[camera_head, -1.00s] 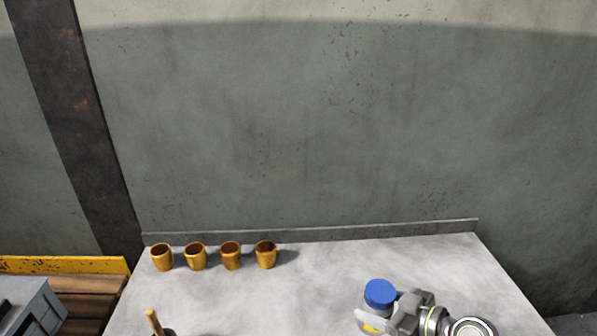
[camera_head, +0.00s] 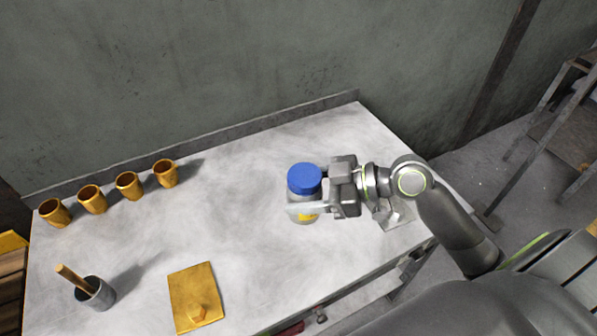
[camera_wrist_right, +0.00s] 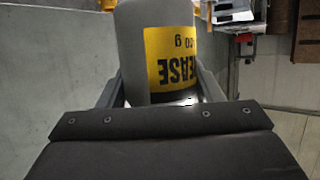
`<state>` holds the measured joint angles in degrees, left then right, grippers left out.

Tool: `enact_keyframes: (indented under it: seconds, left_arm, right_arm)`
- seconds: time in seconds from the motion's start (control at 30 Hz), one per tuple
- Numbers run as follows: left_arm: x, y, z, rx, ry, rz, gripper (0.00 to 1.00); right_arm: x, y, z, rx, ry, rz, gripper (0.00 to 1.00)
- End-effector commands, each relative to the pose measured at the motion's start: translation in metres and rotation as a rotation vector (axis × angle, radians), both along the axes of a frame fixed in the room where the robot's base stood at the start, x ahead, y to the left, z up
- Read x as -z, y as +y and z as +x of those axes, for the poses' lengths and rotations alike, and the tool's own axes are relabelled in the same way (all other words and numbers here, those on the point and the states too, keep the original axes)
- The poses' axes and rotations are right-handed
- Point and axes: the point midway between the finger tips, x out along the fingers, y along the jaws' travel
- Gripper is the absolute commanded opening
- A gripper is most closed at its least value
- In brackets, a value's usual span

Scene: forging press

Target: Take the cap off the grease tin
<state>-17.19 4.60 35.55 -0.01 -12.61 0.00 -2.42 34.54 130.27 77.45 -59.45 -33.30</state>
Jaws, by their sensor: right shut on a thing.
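The grease tin is a grey container (camera_head: 298,212) with a yellow label, on the right half of the table in the head view. Its blue cap (camera_head: 304,178) is on top. My right gripper (camera_head: 308,205) is shut around the tin's body, below the cap. In the right wrist view the tin (camera_wrist_right: 128,40) stands between the two fingers, its label reading "EASE" upside down. I cannot tell whether the tin touches the table. My left gripper is not in view.
The grey table (camera_head: 235,210) has several yellow cups (camera_head: 129,186) in a row at the back left. A grey pot (camera_head: 95,294) with a wooden-handled tool and a yellow plate (camera_head: 192,290) are at the front. The table's middle is clear.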

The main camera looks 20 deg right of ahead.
Motion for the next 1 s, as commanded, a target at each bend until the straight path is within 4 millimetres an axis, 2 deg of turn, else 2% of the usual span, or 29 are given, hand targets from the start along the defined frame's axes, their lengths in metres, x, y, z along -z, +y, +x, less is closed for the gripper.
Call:
enact_keyframes:
  seconds: [0.7, 0.93, 0.97, 1.0]
  left_arm:
    - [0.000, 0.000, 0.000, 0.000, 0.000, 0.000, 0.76]
    - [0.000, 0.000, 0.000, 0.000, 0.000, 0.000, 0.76]
    - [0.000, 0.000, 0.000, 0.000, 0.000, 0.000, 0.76]
    - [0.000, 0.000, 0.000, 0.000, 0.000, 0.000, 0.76]
  right_arm:
    - [0.012, 0.110, 0.016, -0.499, -0.011, 0.012, 0.18]
    - [0.015, 0.131, 0.018, -0.605, -0.011, 0.009, 0.18]
    - [0.016, 0.133, 0.018, -0.613, -0.010, 0.009, 0.00]
    - [0.016, 0.134, 0.019, -0.617, -0.010, 0.010, 0.00]
